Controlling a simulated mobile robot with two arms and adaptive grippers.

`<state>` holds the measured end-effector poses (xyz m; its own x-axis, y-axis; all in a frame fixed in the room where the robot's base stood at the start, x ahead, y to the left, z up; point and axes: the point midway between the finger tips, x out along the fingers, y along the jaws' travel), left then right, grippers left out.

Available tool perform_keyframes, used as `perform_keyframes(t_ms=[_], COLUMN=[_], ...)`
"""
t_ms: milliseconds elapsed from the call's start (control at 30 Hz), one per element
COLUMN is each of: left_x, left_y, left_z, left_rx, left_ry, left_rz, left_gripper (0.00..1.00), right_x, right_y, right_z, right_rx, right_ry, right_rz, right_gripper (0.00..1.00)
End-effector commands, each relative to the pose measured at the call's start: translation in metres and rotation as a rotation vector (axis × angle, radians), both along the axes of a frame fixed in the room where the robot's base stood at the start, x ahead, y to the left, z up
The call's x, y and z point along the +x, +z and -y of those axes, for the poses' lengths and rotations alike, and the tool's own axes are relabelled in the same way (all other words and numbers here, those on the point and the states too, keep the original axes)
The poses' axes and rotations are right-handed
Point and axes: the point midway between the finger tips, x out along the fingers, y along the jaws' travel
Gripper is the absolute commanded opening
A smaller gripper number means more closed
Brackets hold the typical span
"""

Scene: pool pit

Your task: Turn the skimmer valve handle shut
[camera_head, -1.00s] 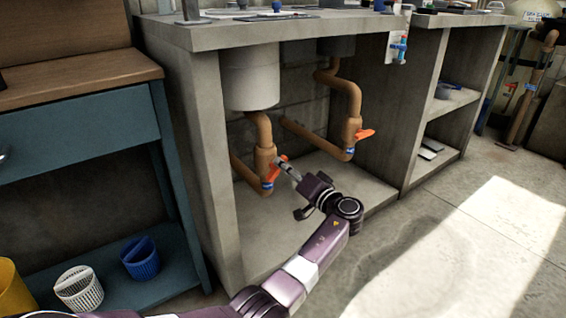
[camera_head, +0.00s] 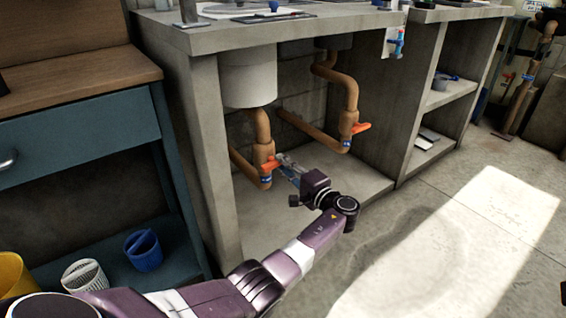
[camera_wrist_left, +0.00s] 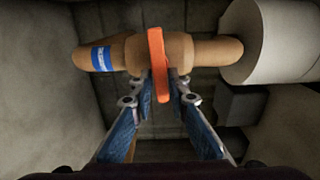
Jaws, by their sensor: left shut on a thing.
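The near valve on the left brown pipe (camera_head: 264,151) under the counter has an orange handle (camera_head: 271,165) and a blue label (camera_head: 265,180). My left gripper (camera_head: 284,162) is shut on this handle from the right side. In the left wrist view the orange handle (camera_wrist_left: 158,62) lies between the two fingers of my left gripper (camera_wrist_left: 162,84), crossing the pipe (camera_wrist_left: 196,52). The blue label (camera_wrist_left: 102,59) shows there too, but its text is too small to read. My right gripper is not in view.
A second valve with an orange handle (camera_head: 361,127) sits on the right pipe. A white cylinder (camera_head: 249,80) hangs above the near valve. The concrete counter (camera_head: 310,27) and its left wall (camera_head: 208,150) frame the space. A blue bench (camera_head: 80,130) stands left.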

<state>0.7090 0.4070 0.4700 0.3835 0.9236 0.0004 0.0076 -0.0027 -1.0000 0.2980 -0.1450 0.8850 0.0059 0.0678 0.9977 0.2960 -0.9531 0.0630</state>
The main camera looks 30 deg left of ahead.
Motion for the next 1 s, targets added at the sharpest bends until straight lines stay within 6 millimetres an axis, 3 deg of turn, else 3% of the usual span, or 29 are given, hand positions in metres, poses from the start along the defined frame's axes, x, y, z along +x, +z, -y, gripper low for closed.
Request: perform_keyframes(t_ms=[567, 600, 700, 1000], left_x=[-0.0029, -0.0029, -0.0024, -0.0012], left_y=[-0.0057, -0.0057, -0.0047, -0.0022], left_z=[0.0006, 0.0005, 0.0003, 0.0009], left_rx=[0.003, 0.003, 0.005, 0.006], left_ry=[0.006, 0.006, 0.005, 0.002], left_rz=[-0.029, -0.029, -0.027, -0.023], left_gripper=[0.0, 0.2, 0.31, 0.32], right_x=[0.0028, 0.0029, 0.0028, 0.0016], right_y=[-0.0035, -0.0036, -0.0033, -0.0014], right_z=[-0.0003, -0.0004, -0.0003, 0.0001], right_rx=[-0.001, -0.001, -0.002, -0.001], right_ry=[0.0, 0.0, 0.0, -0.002], right_rz=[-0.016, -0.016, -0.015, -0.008], right_gripper=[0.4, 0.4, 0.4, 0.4])
